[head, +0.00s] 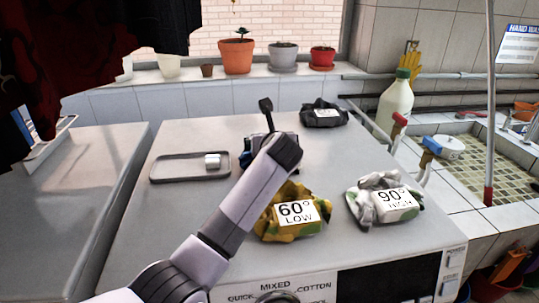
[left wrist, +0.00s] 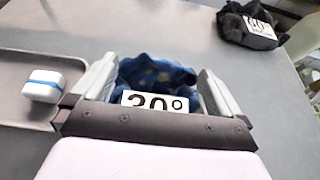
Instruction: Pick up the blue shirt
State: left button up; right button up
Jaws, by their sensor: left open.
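The blue shirt (left wrist: 150,72) is a crumpled dark blue patterned bundle on the grey machine top, with a white label whose number is partly cut off. My left gripper (left wrist: 157,80) is open, with one finger on each side of the shirt in the left wrist view. I cannot tell whether the fingers touch it. In the head view my left arm reaches across the machine top, and its wrist and my left gripper (head: 257,146) hide most of the shirt. My right gripper is not in view.
A yellow bundle labelled 60° (head: 290,213) and a grey-white bundle labelled 90° (head: 384,203) lie in front. A black bundle (head: 324,114) lies behind. A grey tray (head: 170,171) holding a small white block (head: 212,161) is left of the gripper. A bottle (head: 395,105) stands right.

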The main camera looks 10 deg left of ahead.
pick_arm(q)
jog(key=shift+w, duration=0.1)
jog(key=c, duration=0.9)
jog(key=shift+c, duration=0.2)
